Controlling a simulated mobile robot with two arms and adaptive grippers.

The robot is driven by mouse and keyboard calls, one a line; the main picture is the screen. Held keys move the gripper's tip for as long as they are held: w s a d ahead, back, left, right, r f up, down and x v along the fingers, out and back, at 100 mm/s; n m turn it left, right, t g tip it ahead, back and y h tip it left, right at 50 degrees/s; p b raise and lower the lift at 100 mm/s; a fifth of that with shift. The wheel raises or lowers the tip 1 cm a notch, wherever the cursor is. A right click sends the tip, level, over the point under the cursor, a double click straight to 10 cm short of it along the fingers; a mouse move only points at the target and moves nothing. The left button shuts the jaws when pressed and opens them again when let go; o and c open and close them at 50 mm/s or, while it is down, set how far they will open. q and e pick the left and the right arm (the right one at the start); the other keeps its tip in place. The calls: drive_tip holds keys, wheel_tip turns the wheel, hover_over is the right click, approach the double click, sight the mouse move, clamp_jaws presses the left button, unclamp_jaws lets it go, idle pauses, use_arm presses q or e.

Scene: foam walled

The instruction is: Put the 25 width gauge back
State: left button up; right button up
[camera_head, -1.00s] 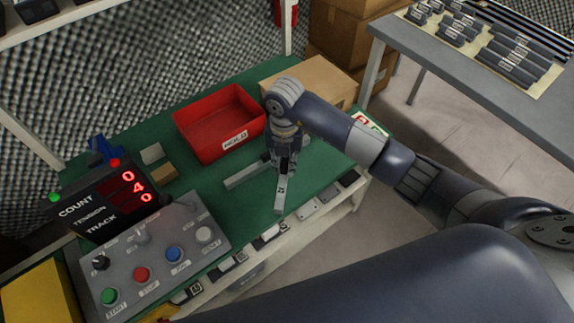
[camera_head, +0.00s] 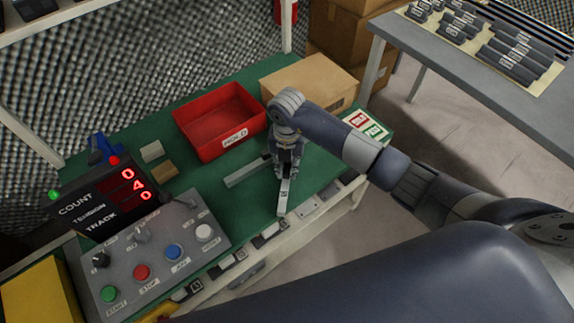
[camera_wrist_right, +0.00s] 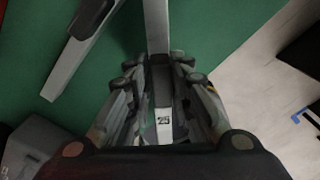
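The 25 width gauge (camera_head: 284,199) is a light grey bar with a dark marking near its front end. The "25" on it reads clearly in the right wrist view (camera_wrist_right: 164,132). My right gripper (camera_head: 288,166) points down over the green bench, with its fingers on both sides of the bar, shut on it. The gauge's front end points toward the bench's front edge; I cannot tell whether it touches the bench. Another grey bar (camera_head: 246,173) lies to its left, also in the wrist view (camera_wrist_right: 74,62). My left gripper is not in view.
A red HOLD bin (camera_head: 219,151) and a cardboard box (camera_head: 300,75) stand behind the gripper. A control panel (camera_head: 150,250) and count display (camera_head: 105,200) are at left. Labelled pieces line the front edge.

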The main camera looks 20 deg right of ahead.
sight(287, 166)
drive_tip(key=shift+o, duration=1.1)
drive_tip(key=shift+r, duration=0.15)
drive_tip(key=shift+r+p, duration=0.4)
wheel_tip(287, 166, up, 12)
drive_tip(key=shift+b, duration=0.4)
